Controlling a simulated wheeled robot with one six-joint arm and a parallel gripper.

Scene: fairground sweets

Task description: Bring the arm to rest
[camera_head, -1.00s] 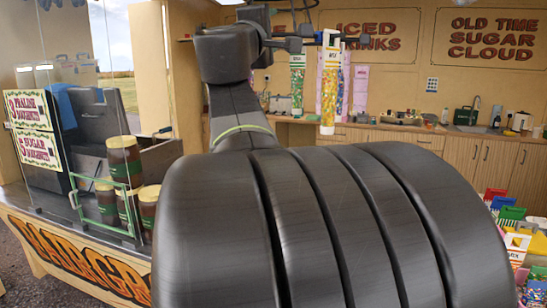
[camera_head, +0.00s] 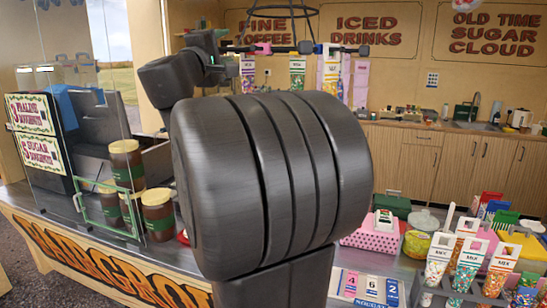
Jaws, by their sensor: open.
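My gripper (camera_head: 232,47) shows small at the upper left, at the end of my bent dark arm, and points to the right. It is open. Nothing is visibly held in it. Its finger ends blend with dark rods and hanging items behind it, so their exact outline is hard to tell. My arm's large ribbed dark link fills the middle of the view and hides part of the counter.
Filled packets (camera_head: 297,70) hang behind my gripper. Brown jars (camera_head: 125,160) stand at left behind clear panels. At right are a pink box (camera_head: 370,238), a green box (camera_head: 392,205) and sweet-filled cups (camera_head: 468,262). A price board (camera_head: 370,287) lies in front. Wooden cupboards (camera_head: 430,160) line the back.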

